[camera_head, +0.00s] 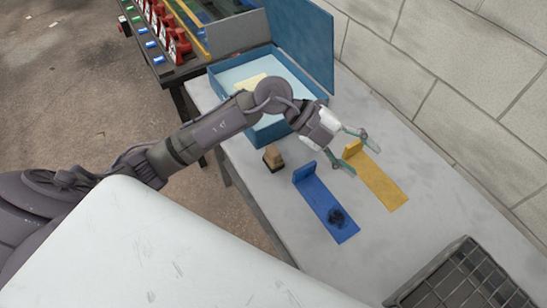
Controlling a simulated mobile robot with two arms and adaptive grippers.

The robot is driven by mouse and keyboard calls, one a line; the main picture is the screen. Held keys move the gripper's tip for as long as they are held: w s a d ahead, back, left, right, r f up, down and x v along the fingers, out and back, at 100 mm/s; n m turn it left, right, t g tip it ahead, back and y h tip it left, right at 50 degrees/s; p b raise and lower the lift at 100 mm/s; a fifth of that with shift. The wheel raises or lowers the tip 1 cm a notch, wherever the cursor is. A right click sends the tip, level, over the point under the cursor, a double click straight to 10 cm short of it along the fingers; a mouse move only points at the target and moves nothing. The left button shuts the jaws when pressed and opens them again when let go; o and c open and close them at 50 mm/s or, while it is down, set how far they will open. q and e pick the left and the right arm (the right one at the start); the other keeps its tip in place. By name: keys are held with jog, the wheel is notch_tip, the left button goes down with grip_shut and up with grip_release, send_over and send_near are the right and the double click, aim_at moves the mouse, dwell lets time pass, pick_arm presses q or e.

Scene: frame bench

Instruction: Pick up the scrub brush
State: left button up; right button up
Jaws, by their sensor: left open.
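A small tan block with a dark base (273,157), which looks like the scrub brush, stands near the left edge of the grey bench (400,240). Its fine detail is too small to tell. My left gripper (361,157) is open, with its two fingers spread and pointing right. It appears over the upper end of the yellow bracket (380,185), well to the right of the brush. My right gripper is not in view.
A blue bracket (315,195) with a dark patch lies in the middle of the bench. An open blue box (228,75) stands behind my arm. A dark wire basket (465,280) is at lower right. A block wall (440,65) bounds the right side.

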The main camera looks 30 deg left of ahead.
pick_arm(q)
jog(key=w+a+f+n+y, duration=0.25)
jog(key=a+f+y, duration=0.35)
jog(key=a, duration=0.5)
jog(key=r+n+y, duration=0.1)
jog(key=n+y, duration=0.1)
jog(key=y, duration=0.4)
send_over(273, 150)
jog(key=shift+g+y, duration=0.3)
jog(key=shift+g, duration=0.2)
jog(key=f, duration=0.2)
jog(key=f+p, duration=0.1)
jog(key=f, duration=0.4)
jog(key=shift+s+p, duration=0.4)
jog(key=shift+f, duration=0.6)
jog(key=shift+w+f+p, duration=0.1)
jog(key=shift+f+p, duration=0.2)
jog(key=shift+p, duration=0.1)
jog(key=f, duration=0.2)
jog(key=f+p, duration=0.1)
jog(key=shift+w+f, duration=0.35)
jog(key=shift+f, duration=0.45)
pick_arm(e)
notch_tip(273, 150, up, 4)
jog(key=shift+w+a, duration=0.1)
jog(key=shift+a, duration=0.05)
pick_arm(q)
jog(key=shift+c, duration=0.3)
